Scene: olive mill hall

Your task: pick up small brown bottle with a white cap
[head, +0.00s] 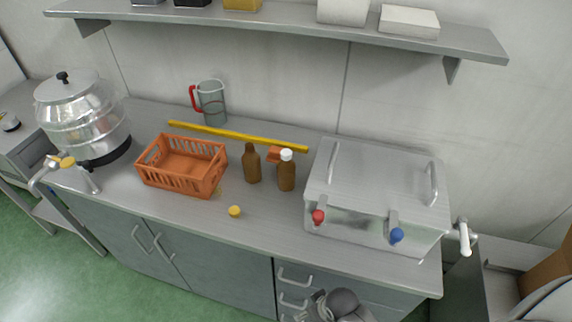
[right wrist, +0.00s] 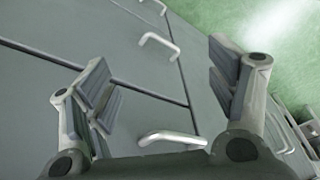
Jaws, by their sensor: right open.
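The small brown bottle with a white cap (head: 287,172) stands upright on the grey counter, left of a large metal box. A second brown bottle (head: 252,164) without a white cap stands close to its left. My right gripper (right wrist: 160,82) is open and empty in the right wrist view, with grey cabinet fronts and drawer handles beyond its fingers. Part of my right arm shows at the bottom edge of the head view, in front of the drawers and below the counter top. The bottle does not show in the right wrist view. My left gripper is not in view.
The metal box (head: 375,190) with red and blue knobs stands right of the bottles. An orange crate (head: 166,183) and a yellow cap (head: 235,211) are to the left. A yellow bar (head: 236,136) and an orange object (head: 273,155) lie behind. The counter before the bottles is clear.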

